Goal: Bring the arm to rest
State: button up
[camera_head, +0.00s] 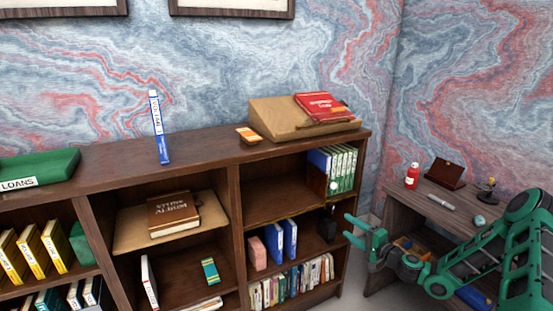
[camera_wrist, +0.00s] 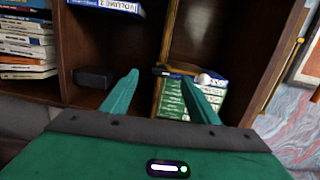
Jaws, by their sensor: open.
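My gripper (camera_head: 348,227) is at the end of my green arm, in front of the right end of the wooden bookcase (camera_head: 208,148). Its two green fingers point left towards the shelves. In the wrist view my gripper (camera_wrist: 160,77) has its fingers spread apart with nothing between them. The row of green books (camera_head: 343,168) stands in the upper right compartment, above and left of the fingers in the head view. A dark block (camera_head: 326,229) sits on the shelf below, near the fingertips in the picture. Whether the fingers touch anything cannot be told.
A side desk (camera_head: 437,208) stands at right behind my arm, with a red bottle (camera_head: 412,176) on it. The bookcase top holds a slanted stand with a red book (camera_head: 320,106), an upright blue-and-white book (camera_head: 159,128) and a green loans tray (camera_head: 40,168).

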jog(key=s+a+r+n+g, duration=0.2)
jog(key=s+n+g, duration=0.3)
jog(key=s, duration=0.1)
jog(key=s+a+r+n+g, duration=0.1)
jog(key=s+a+n+g, duration=0.1)
jog(key=s+n+g, duration=0.3)
jog(key=s+d+r+m+g+h, duration=0.1)
jog(key=s+r, duration=0.5)
jog(key=s, duration=0.7)
jog(key=s+d+r+m+g+h, duration=0.1)
jog(key=s+d+r+h, duration=0.3)
jog(key=s, duration=1)
jog(key=s+d+r+m+g+h, duration=0.2)
jog(key=s+d+r, duration=0.3)
jog(key=s+r, duration=0.4)
jog(key=s+g, duration=0.1)
jog(key=s, duration=0.4)
jog(key=shift+d+r+g+h, duration=0.15)
jog(key=shift+r+g+h, duration=0.05)
jog(key=shift+g+h, duration=0.1)
